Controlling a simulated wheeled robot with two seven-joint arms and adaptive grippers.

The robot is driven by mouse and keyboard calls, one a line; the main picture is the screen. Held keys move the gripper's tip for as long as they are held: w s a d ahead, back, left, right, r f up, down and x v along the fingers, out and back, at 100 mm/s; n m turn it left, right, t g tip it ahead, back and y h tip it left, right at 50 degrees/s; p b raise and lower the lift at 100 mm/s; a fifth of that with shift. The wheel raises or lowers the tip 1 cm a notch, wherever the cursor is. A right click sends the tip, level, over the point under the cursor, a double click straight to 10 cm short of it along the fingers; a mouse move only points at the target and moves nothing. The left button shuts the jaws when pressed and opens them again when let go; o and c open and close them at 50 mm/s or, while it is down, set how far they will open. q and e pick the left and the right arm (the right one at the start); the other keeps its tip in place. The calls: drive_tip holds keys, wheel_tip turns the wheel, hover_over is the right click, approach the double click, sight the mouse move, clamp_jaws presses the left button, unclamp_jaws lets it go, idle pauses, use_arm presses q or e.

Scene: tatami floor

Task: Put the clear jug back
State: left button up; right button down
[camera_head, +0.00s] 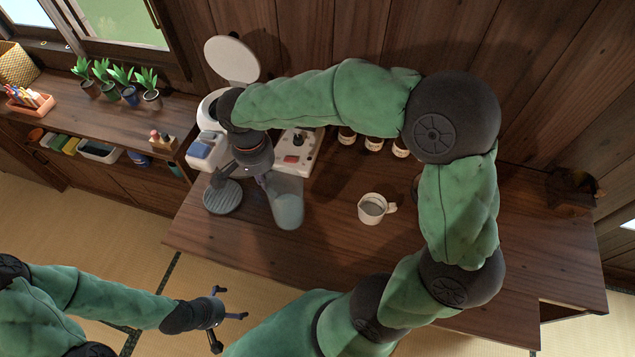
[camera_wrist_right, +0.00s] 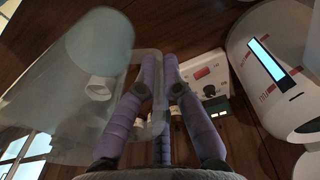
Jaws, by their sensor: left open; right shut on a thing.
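The clear jug (camera_head: 288,208) is a see-through grey vessel over the wooden counter, in front of the white appliance. In the right wrist view the jug (camera_wrist_right: 72,110) fills the left side, with its handle between my fingers. My right gripper (camera_head: 264,180) is shut on that handle; its purple fingers (camera_wrist_right: 160,72) show in the wrist view. I cannot tell whether the jug's base touches the counter. My left gripper (camera_head: 228,317) is open and empty, low over the tatami in front of the counter.
A white appliance (camera_head: 205,147) with a raised round lid (camera_head: 232,61) stands behind a round grey ribbed plate (camera_head: 224,197). A panel with a knob (camera_head: 297,150) is beside it. A white cup (camera_head: 364,209) stands right of the jug. Several jars (camera_head: 374,145) line the back. The right counter is mostly clear.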

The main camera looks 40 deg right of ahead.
drive_tip(key=w+d+f+b, duration=0.3)
drive_tip(key=d+f+b, duration=0.1)
drive_tip(key=d+f, duration=0.8)
drive_tip(key=shift+d+f+b, duration=0.35)
drive_tip(key=shift+d+b, duration=0.05)
drive_tip(key=shift+d, duration=0.45)
drive_tip(key=shift+f, duration=0.1)
drive_tip(key=c, duration=1.8)
unclamp_jaws()
drive_tip(key=shift+f, duration=0.1)
drive_tip(key=o, duration=0.4)
